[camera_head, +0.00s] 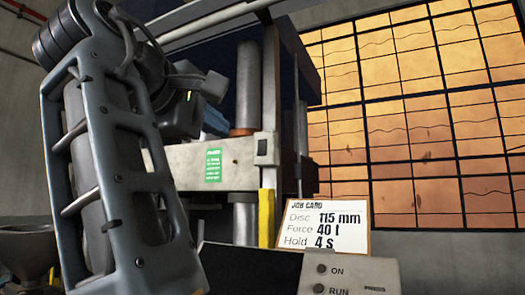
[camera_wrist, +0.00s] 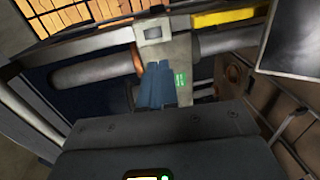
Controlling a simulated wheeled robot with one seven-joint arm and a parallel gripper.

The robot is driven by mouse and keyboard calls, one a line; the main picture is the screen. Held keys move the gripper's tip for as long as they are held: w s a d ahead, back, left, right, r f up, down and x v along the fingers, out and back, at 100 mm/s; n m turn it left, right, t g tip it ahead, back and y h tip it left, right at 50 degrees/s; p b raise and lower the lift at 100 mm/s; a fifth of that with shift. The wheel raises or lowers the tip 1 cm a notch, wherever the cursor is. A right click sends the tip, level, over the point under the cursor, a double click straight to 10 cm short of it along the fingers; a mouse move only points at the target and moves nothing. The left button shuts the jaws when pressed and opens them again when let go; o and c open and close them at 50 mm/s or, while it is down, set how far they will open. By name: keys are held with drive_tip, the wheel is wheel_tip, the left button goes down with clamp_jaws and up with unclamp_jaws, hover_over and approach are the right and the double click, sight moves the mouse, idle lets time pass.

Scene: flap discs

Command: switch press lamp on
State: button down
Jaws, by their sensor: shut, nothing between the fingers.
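The press (camera_head: 190,165) stands behind my arm, with a pale crossbeam and a green label. A small grey switch box (camera_head: 265,148) with a dark inset is on the right end of the crossbeam. The box also appears in the wrist view (camera_wrist: 152,33), beyond the fingertips. My gripper (camera_head: 221,123) has blue fingers, shut and empty, in front of the crossbeam and left of the box. In the wrist view the fingers (camera_wrist: 158,72) point toward the box, with a visible gap in the picture. Contact with the press cannot be told. No lit lamp is recognisable.
A control box (camera_head: 345,277) marked ON and RUN is at the bottom, below a job card (camera_head: 324,227). A yellow post (camera_head: 266,217) stands beside the card. A large window (camera_head: 415,115) fills the right. A dark panel (camera_wrist: 290,40) is at the wrist view's upper right.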

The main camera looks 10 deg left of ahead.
sight(261, 154)
drive_tip(key=x, duration=1.4)
drive_tip(key=shift+s+f, duration=0.1)
